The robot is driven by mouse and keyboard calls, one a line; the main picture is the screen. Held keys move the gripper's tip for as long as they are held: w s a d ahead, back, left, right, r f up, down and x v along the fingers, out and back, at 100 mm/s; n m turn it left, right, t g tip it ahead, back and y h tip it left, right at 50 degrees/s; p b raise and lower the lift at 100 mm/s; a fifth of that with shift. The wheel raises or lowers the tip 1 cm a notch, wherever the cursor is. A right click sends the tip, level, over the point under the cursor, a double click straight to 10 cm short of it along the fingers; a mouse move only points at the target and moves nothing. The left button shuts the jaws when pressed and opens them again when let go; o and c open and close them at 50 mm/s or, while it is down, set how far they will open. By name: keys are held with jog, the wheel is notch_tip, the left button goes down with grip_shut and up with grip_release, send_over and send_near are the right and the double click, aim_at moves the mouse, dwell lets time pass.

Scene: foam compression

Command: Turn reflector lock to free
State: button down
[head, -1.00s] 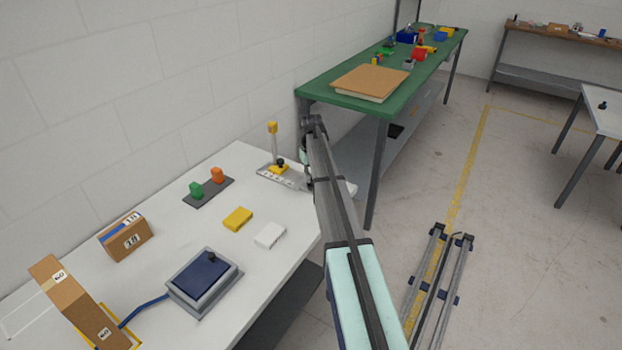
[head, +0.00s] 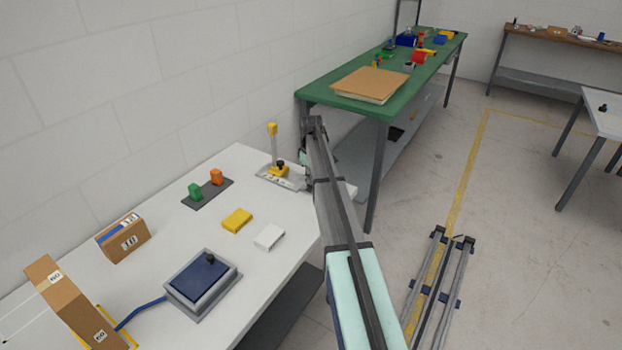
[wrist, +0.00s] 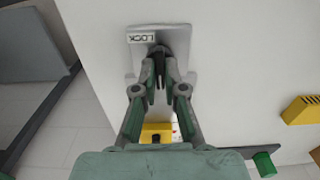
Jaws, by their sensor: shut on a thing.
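In the wrist view, my gripper (wrist: 160,85) points at a grey plate (wrist: 140,38) with a "LOCK" label (wrist: 142,38).
The white table (head: 160,205) also holds green and orange blocks on a dark strip (head: 210,194), a yellow block (head: 237,220), a white block (head: 269,237), a blue pad (head: 205,278) and cartons (head: 124,238). A green table (head: 330,90) stands behind my arm.

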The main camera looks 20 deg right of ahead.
dwell(0.4)
jog(key=c, duration=1.2)
grip_release()
jog(key=shift+c, duration=0.2)
notch_tip(320, 180, up, 12)
